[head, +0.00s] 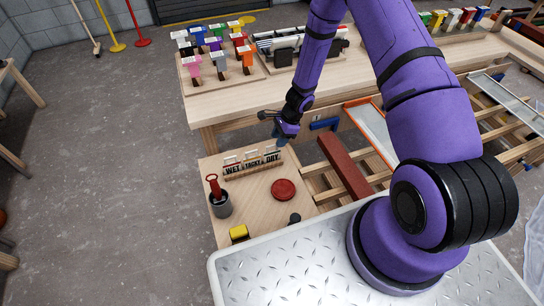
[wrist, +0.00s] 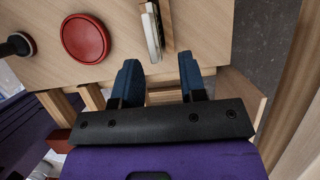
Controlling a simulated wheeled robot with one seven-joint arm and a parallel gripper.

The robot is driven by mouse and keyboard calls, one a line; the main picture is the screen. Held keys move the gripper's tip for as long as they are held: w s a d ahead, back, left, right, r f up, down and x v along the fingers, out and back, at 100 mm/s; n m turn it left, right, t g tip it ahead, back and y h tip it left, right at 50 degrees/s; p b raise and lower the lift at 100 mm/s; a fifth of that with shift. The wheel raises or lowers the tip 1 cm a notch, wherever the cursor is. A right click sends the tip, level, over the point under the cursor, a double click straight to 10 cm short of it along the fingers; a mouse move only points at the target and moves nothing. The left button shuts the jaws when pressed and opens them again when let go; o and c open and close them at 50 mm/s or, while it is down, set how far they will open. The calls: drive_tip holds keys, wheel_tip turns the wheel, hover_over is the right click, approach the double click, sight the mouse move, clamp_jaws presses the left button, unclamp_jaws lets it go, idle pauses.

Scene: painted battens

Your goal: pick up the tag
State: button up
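Several small upright tags lettered WET (head: 233,169), TACKY (head: 253,163) and DRY (head: 272,157) stand in a row in a wooden rack on the low side table. My gripper (head: 281,141) is just behind the DRY end of the row in the head view. In the wrist view my gripper (wrist: 161,84) is open, its two blue fingers apart with nothing between them. A thin white tag with a dark edge (wrist: 152,30) stands edge-on beyond the fingertips, apart from them; its lettering cannot be read there.
A red batten (head: 343,167) lies to the right.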

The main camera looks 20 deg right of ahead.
sight(276, 150)
drive_tip(key=f, duration=0.3)
drive_tip(key=a+f, duration=0.1)
drive_tip(key=f, duration=0.1)
drive_tip(key=shift+s, duration=0.35)
drive_tip(key=shift+a+f, duration=0.15)
drive_tip(key=shift+f, duration=0.3)
drive_tip(key=shift+c, duration=0.2)
clamp_jaws()
